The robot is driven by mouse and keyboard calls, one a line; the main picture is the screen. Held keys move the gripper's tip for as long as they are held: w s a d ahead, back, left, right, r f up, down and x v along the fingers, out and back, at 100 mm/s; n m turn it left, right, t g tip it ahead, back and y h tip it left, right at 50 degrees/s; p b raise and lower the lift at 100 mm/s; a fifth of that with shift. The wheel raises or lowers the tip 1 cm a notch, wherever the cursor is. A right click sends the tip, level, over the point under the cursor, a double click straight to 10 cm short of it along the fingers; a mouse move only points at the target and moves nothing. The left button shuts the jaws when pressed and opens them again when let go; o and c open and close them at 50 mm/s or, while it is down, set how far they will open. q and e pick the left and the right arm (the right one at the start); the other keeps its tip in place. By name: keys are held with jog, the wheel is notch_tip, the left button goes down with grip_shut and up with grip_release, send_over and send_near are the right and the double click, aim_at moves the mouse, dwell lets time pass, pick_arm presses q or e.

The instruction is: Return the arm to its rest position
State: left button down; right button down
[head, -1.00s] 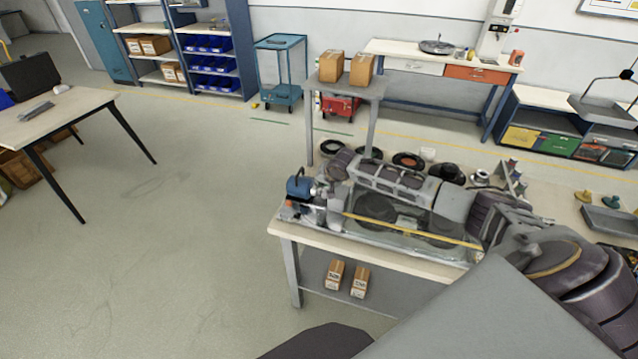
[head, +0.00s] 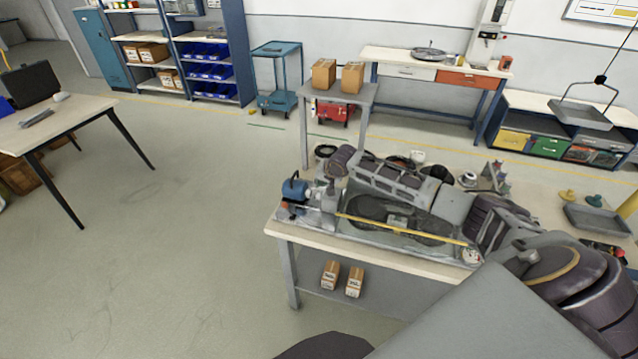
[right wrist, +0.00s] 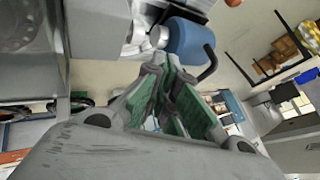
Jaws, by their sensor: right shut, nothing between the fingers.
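My right arm (head: 395,182) reaches in from the lower right across a workbench (head: 365,257), low over its grey plate. Its right gripper (head: 326,207) points down at the left end of the bench, beside a blue rounded device (head: 295,188). In the right wrist view the gripper (right wrist: 163,85) is shut, its green-padded fingers together and empty. There the blue device (right wrist: 188,40), with a black handle, shows just beyond the fingertips. I cannot tell whether they touch it. My left gripper is not in view.
A yellow strip (head: 400,229) runs along the plate's front. Two small boxes (head: 355,282) sit on the lower shelf. A stand (head: 365,92) with two cartons is close behind the bench. Round parts lie behind my arm. The floor (head: 160,240) to the left is clear.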

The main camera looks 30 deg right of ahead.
jog(key=s+a+f+n+g+y, duration=0.1)
jog(key=s+a+f+n, duration=0.25)
jog(key=s+a, duration=0.65)
jog(key=s+a+f+n+g+y, duration=0.1)
jog(key=s+a+f+n, duration=0.25)
jog(key=s+a, duration=0.65)
jog(key=s+d+r+n+g+h, duration=0.1)
jog(key=s+r+n, duration=0.1)
jog(key=s, duration=0.6)
jog(key=s+d+r+n+g+h, duration=0.1)
jog(key=s+r, duration=0.2)
jog(key=s, duration=0.6)
notch_tip(320, 180, down, 36)
jog(key=s+g+b, duration=0.1)
jog(key=s+b, duration=0.1)
jog(key=s, duration=0.1)
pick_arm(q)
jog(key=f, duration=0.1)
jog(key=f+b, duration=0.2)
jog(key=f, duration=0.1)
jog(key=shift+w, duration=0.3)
pick_arm(e)
jog(key=s+d+f, duration=0.2)
jog(key=s+f, duration=0.8)
jog(key=s, duration=0.1)
jog(key=s+d+f+g, duration=0.1)
jog(key=s+d+f, duration=0.1)
jog(key=s+f, duration=0.8)
jog(key=shift+s+f+n, duration=0.4)
jog(key=shift+f, duration=0.2)
